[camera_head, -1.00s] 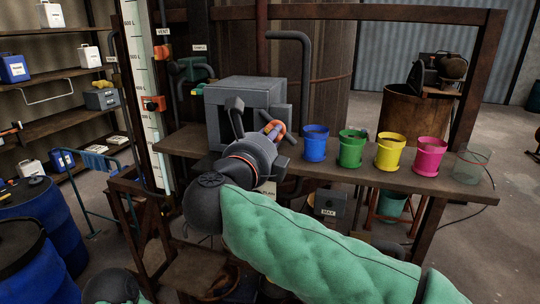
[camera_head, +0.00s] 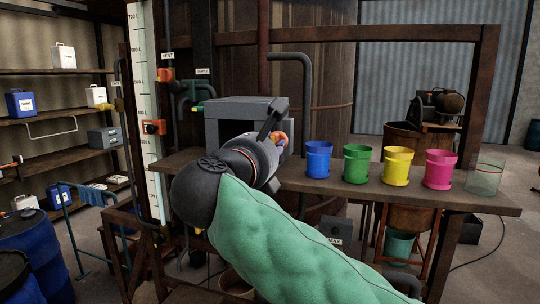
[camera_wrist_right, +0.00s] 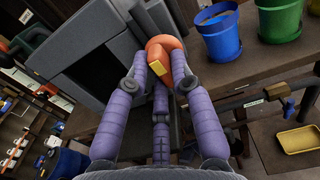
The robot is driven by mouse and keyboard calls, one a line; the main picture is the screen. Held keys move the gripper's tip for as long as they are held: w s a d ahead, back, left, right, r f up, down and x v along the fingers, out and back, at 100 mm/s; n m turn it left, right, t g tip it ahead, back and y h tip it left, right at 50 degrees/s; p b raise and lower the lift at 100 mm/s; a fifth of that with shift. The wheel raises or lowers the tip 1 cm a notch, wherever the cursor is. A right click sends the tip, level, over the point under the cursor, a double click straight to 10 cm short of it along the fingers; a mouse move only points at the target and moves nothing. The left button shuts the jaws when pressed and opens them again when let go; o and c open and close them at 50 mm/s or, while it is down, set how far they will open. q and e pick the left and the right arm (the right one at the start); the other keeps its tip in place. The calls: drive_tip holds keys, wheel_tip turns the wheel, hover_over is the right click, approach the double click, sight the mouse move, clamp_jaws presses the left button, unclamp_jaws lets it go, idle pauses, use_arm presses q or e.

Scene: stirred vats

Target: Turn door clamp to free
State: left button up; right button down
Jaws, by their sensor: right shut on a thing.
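The door clamp is an orange, rounded handle (camera_wrist_right: 170,52) with a yellow patch, at the front of a grey box (camera_wrist_right: 88,60) in the right wrist view. In the head view the handle (camera_head: 282,138) is mostly hidden behind my gripper, and the grey box (camera_head: 240,104) stands on the shelf. My right gripper (camera_wrist_right: 160,78) has its purple fingers around the handle and is shut on it. It also shows in the head view (camera_head: 274,140), against the right front of the box. My left gripper is out of view.
Blue (camera_head: 318,160), green (camera_head: 356,164), yellow (camera_head: 396,166) and pink (camera_head: 439,170) pots and a clear beaker (camera_head: 485,178) stand in a row on the shelf (camera_head: 420,193), right of my gripper. A dark vertical pipe (camera_head: 305,90) rises behind the box.

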drive_tip(key=shift+m, duration=0.4)
drive_tip(key=c, duration=1.1)
unclamp_jaws()
drive_tip(key=shift+o, duration=0.2)
drive_tip(key=v, duration=1.2)
